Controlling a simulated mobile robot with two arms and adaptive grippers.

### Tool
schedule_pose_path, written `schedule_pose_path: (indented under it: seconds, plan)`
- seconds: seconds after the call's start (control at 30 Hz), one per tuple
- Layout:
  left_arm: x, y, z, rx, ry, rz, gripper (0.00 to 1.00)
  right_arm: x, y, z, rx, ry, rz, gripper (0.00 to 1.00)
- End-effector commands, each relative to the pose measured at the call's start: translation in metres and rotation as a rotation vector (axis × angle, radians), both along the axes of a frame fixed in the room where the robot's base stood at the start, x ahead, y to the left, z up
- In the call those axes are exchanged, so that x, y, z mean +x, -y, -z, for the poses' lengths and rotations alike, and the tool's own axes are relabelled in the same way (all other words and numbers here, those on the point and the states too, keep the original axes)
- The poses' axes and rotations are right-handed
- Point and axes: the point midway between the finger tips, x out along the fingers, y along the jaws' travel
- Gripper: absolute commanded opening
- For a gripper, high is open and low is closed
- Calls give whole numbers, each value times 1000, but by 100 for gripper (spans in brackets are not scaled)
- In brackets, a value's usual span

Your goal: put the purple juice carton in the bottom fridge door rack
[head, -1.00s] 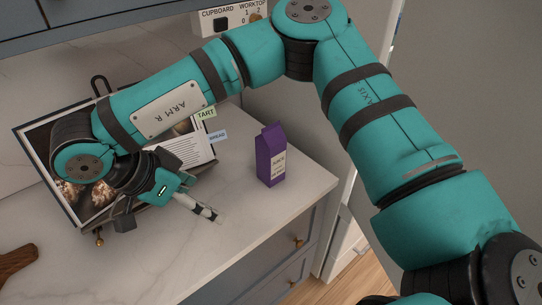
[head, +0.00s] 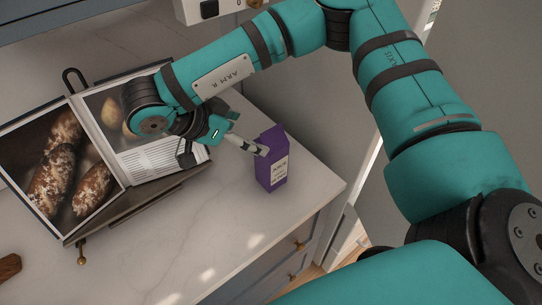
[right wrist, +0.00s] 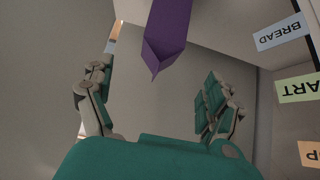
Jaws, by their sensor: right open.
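The purple juice carton (head: 271,162) stands upright on the pale marble worktop (head: 225,235), near its right end. In the right wrist view the carton (right wrist: 168,35) shows at the top, between and beyond the two fingers. My right gripper (head: 258,149) comes in from the left with its fingertips close to the carton's upper left side. In the right wrist view the right gripper (right wrist: 155,100) is open and empty. I cannot tell whether a finger touches the carton in the head view. The fridge door rack and my left gripper are not in view.
An open cookbook (head: 60,160) rests on a stand left of my right gripper. A wooden board (head: 9,267) shows at the lower left edge. Grey-blue drawers (head: 285,262) lie below the worktop. The worktop in front of the carton is clear.

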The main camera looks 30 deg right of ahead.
Motion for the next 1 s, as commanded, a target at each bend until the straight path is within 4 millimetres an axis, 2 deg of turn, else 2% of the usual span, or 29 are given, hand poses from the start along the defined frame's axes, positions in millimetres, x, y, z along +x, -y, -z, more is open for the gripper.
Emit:
schedule_pose_path:
  seconds: [0.07,0.13,0.37,0.47,0.8,1.0]
  plan:
    - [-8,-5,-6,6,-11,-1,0,0,13,12,2,-6,5,88]
    - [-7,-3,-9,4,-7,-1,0,0,22,20,1,-5,5,88]
    - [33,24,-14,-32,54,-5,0,3,35,35,1,-1,1,88]
    - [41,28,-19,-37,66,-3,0,1,39,40,1,-4,1,88]
    - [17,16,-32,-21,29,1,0,1,66,73,0,-1,3,88]
    - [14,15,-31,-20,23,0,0,2,68,75,1,0,0,88]
